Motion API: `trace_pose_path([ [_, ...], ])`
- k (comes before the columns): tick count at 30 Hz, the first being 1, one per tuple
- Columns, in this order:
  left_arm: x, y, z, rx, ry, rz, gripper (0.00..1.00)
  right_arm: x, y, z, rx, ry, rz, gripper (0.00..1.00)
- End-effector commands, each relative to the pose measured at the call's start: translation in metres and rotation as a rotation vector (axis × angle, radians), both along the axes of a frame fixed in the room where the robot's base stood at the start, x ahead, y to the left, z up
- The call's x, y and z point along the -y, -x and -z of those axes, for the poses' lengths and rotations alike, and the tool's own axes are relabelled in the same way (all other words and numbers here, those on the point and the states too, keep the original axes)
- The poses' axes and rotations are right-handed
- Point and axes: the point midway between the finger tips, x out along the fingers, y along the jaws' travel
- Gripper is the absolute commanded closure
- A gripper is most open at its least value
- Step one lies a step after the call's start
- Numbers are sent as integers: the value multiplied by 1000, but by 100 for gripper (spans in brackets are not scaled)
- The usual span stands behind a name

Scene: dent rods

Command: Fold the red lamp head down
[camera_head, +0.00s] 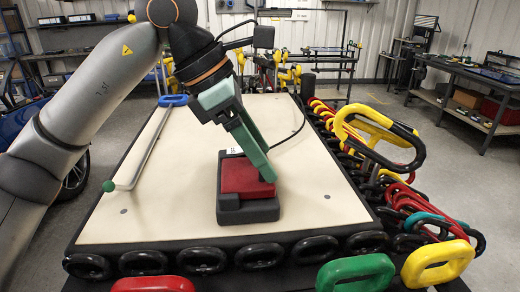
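The lamp is a small dark block with a red head. Its dark base (255,211) stands on the pale board near the middle of the head view. The red lamp head (238,177) lies low and roughly flat over the base. My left gripper (267,177) reaches down from the upper left. Its long green fingers look closed together, with nothing seen between them. Their tips are at the right side of the red head and hide part of it; I cannot tell whether they touch it. My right gripper is not in view.
The pale board (150,215) is mostly clear around the lamp. Dark rings line the front edge. Coloured hooks and handles (378,130) crowd the right edge. A workbench (485,80) stands behind at right.

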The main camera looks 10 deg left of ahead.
Motion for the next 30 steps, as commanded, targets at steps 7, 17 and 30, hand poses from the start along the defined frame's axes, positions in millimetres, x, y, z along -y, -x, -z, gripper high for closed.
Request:
trace_pose_path([
  [7, 0, 1, 0, -3, 1, 2, 17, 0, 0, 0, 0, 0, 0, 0],
  [17, -19, 6, -36, 0, 3, -1, 17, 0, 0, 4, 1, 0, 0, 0],
  [30, -55, 17, -104, -3, 2, 1, 17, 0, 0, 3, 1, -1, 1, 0],
])
